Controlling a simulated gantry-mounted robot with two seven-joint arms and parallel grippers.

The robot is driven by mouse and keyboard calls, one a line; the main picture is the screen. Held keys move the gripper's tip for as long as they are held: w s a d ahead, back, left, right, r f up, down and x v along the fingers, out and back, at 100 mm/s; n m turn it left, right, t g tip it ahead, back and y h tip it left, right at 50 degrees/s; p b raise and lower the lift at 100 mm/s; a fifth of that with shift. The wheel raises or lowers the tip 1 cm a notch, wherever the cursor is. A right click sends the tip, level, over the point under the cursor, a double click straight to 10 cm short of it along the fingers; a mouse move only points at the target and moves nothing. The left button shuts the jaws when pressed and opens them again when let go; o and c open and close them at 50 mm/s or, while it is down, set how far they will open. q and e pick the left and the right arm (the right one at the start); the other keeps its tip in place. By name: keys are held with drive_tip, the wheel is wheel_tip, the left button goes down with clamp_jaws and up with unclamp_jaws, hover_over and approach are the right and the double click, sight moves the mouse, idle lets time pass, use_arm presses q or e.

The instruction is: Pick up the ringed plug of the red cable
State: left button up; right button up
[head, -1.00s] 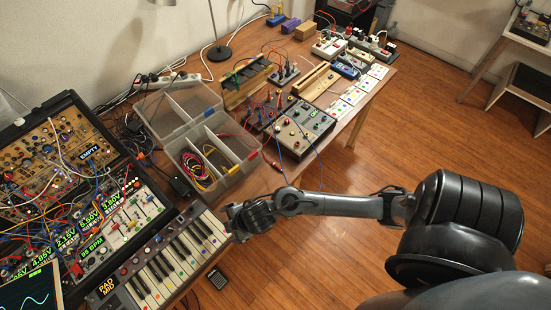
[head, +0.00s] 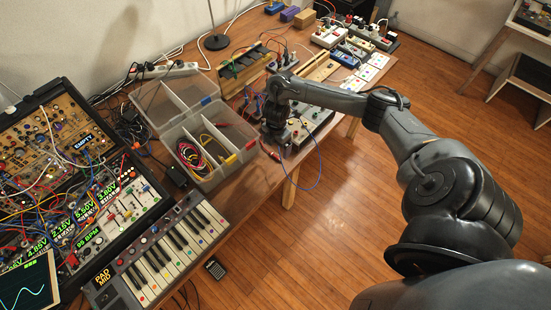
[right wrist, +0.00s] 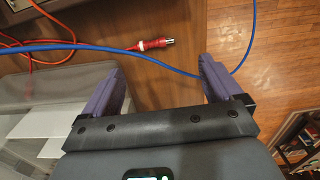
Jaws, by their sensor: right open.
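The red cable's plug (right wrist: 155,43) lies near the table edge in the right wrist view, with a bare metal tip pointing right. Its red cable (right wrist: 45,62) runs off to the left. My right gripper (right wrist: 162,68) is open and empty, its two purple fingers spread wide. The plug lies ahead of the gap between the fingertips, apart from both. In the head view my right gripper (head: 275,138) hangs over the table edge beside the clear bin and mostly hides what is under it. I cannot make out a ring on the plug. My left gripper is not in view.
A blue cable (right wrist: 100,48) crosses in front of the fingers, passes close by the plug and loops over the table edge. The divided clear bin (head: 240,152) with coiled cables stands just left of the gripper. The keyboard (head: 165,250) is nearer.

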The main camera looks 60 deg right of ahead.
sight(276, 157)
drive_tip(key=f, duration=0.2)
drive_tip(key=f+b, duration=0.1)
drive_tip(key=f, duration=0.3)
drive_tip(key=shift+w+d+f+b, duration=0.15)
drive_tip(key=shift+d+b, duration=0.2)
drive_tip(key=shift+b, duration=0.05)
drive_tip(key=shift+f, duration=0.55)
drive_tip(key=c, duration=1.1)
drive_tip(key=shift+r, duration=0.1)
